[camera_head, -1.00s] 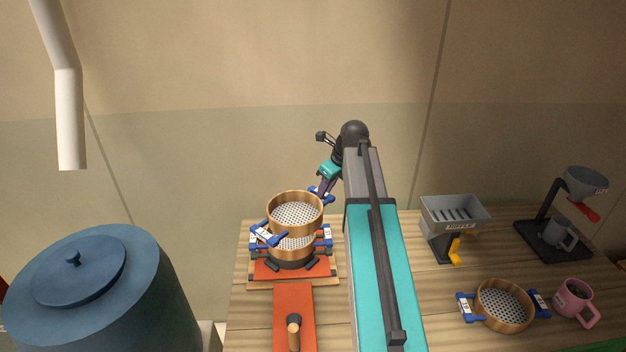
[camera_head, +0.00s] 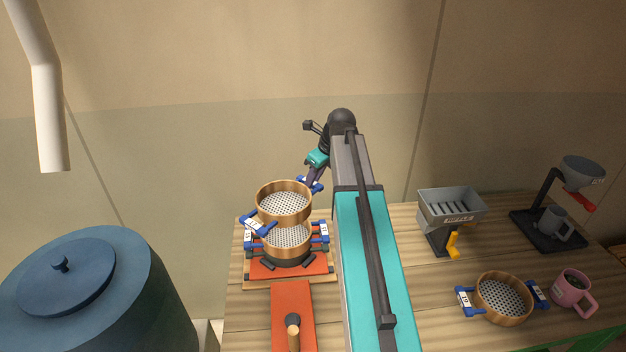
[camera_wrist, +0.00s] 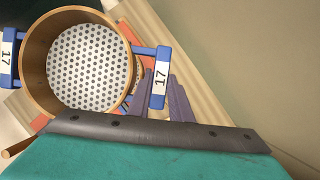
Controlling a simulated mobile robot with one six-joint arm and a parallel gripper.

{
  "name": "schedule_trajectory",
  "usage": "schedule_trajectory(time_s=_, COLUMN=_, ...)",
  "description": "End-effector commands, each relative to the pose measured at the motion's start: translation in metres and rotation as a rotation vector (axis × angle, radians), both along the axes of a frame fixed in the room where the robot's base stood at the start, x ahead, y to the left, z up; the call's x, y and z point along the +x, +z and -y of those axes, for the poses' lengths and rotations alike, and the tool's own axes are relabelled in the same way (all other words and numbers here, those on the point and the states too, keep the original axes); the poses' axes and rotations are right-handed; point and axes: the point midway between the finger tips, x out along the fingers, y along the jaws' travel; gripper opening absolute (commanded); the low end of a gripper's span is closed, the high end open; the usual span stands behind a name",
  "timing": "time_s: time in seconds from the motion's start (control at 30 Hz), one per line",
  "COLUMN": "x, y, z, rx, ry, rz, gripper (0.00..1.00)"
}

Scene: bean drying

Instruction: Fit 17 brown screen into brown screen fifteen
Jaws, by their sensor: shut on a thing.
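The brown screen 17 (camera_head: 284,203) is a round wooden ring with a perforated metal floor and blue handles. My gripper (camera_head: 314,183) is shut on its far right handle. In the wrist view the screen (camera_wrist: 88,62) shows "17" labels on both handles, and my gripper's fingers (camera_wrist: 166,103) are at the right handle. The screen is held above a stack on the table. The stack's upper screen (camera_head: 288,240), likely brown screen fifteen, has blue handles on both sides; its number is too small to read. The held screen hides its back part.
An orange mat with a wooden-handled tool (camera_head: 293,330) lies in front of the stack. A grey riffle box (camera_head: 450,207), another brown screen (camera_head: 503,299), a pink mug (camera_head: 571,293) and a black stand (camera_head: 548,232) are on the right. A blue drum (camera_head: 85,285) stands left.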

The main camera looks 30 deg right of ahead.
Motion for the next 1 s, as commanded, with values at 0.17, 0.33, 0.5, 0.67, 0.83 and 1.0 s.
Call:
schedule_trajectory(time_s=0.17, x=0.0, y=-0.002, z=0.0, rx=0.004, ry=-0.002, rz=0.0, gripper=0.0)
schedule_trajectory(time_s=0.33, x=0.0, y=-0.009, z=0.001, rx=0.004, ry=-0.002, rz=0.0, gripper=0.0)
schedule_trajectory(time_s=0.5, x=0.0, y=-0.019, z=0.001, rx=0.004, ry=-0.002, rz=0.001, gripper=0.0)
schedule_trajectory(time_s=0.67, x=0.0, y=-0.03, z=0.001, rx=0.004, ry=-0.003, rz=0.001, gripper=0.0)
schedule_trajectory(time_s=0.83, x=-0.001, y=-0.041, z=0.001, rx=0.004, ry=-0.003, rz=0.001, gripper=0.0)
schedule_trajectory(time_s=1.0, x=-0.001, y=-0.052, z=0.002, rx=0.004, ry=-0.003, rz=0.001, gripper=0.0)
